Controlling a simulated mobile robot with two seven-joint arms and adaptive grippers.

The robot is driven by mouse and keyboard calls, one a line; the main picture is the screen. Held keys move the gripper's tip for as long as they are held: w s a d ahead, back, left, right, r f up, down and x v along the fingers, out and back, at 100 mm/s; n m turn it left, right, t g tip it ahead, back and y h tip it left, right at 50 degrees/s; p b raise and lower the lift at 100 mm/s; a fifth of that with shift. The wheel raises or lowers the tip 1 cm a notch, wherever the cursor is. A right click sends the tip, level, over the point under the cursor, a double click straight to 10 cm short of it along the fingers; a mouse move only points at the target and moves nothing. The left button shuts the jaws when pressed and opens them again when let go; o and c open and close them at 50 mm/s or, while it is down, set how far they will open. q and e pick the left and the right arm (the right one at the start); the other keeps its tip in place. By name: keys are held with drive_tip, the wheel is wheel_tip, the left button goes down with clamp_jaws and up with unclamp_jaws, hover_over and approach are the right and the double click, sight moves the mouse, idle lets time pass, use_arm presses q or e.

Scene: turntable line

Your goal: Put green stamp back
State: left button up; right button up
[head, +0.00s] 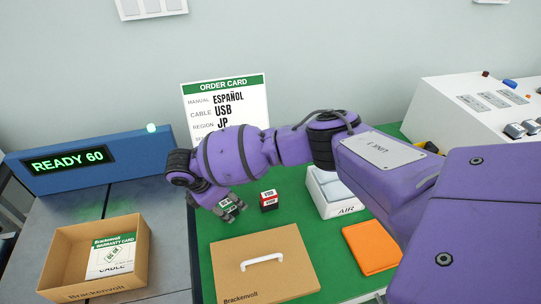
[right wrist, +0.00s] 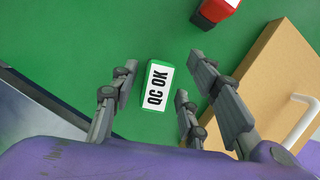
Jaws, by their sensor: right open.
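The green stamp (right wrist: 157,86) has a white top label reading "QC OK". It stands on the green mat (right wrist: 60,40) in the right wrist view. My right gripper (right wrist: 160,90) is open, with its fingers on either side of the stamp and green mat showing in the gaps. In the head view the right gripper (head: 230,208) is low over the mat's left part, and its fingers largely cover the stamp. My left gripper is not in view.
A red stamp (head: 269,202) stands just right of the gripper. A closed cardboard box (head: 265,270) with a white handle is in front. An open carton (head: 70,260) holding a warranty card sits left. A white AIR box (head: 335,205) and orange item (head: 370,248) lie right. The order card (head: 225,105) stands behind.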

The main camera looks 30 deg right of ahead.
drive_tip(key=v, duration=1.2)
drive_tip(key=shift+r+p, duration=0.3)
drive_tip(key=shift+p, duration=0.15)
